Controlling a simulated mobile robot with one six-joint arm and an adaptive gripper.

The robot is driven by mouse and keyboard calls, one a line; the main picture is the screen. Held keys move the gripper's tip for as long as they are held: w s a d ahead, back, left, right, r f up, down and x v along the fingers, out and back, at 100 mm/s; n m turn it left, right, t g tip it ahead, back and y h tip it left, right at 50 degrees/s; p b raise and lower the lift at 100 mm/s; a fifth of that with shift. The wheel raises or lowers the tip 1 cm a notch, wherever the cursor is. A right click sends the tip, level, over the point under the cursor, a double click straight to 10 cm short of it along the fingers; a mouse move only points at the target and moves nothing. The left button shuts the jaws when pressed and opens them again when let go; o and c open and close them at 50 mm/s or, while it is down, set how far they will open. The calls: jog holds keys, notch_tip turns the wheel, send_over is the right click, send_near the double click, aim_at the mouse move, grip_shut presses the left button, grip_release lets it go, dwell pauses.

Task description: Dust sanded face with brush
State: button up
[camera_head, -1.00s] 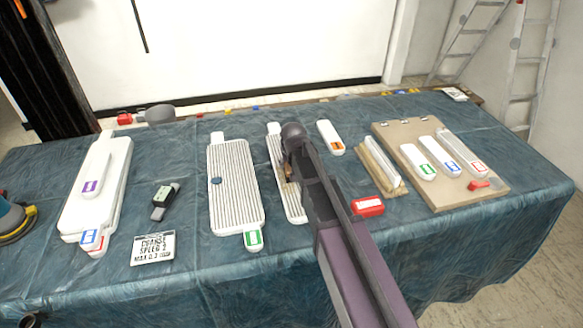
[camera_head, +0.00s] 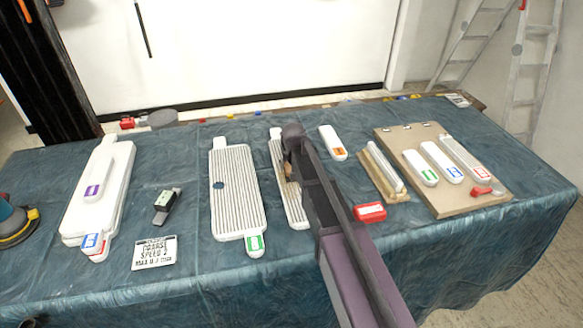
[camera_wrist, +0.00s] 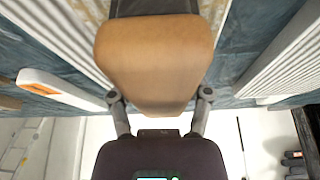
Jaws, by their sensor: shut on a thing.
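My gripper (camera_wrist: 160,98) is shut on a tan, wood-coloured block, apparently the brush (camera_wrist: 154,58); a dark part shows at its far end. In the head view my gripper (camera_head: 291,165) is over the narrow ribbed white panel (camera_head: 275,150), hiding much of it, and only a sliver of brown shows there. I cannot tell whether the brush touches the panel. A wider ribbed panel (camera_head: 233,190) with a dark blue round spot and a green-labelled end lies to its left.
Smooth white pieces (camera_head: 103,185) lie stacked at left, near a dark handheld device (camera_head: 166,206) and a printed card (camera_head: 154,252). An orange-labelled piece (camera_head: 332,140), a red block (camera_head: 369,212) and a tan board (camera_head: 450,195) with labelled pieces are to the right. Bare blue cloth (camera_head: 190,290) lies in front.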

jog(key=shift+w+a, duration=0.1)
jog(key=shift+w, duration=0.3)
jog(key=shift+w+d, duration=0.15)
jog(key=shift+d, duration=0.5)
jog(key=shift+s+d, duration=0.25)
jog(key=shift+s, duration=0.6)
jog(key=shift+s+d, duration=0.2)
jog(key=shift+s, duration=0.6)
jog(key=shift+s, duration=0.15)
jog(key=shift+s+d, duration=0.2)
jog(key=shift+s, duration=0.55)
jog(key=shift+s+d, duration=0.2)
jog(key=shift+s, duration=0.5)
jog(key=shift+s+d, duration=0.25)
jog(key=shift+s, duration=0.6)
jog(key=shift+s+d, duration=0.2)
jog(key=shift+s, duration=0.6)
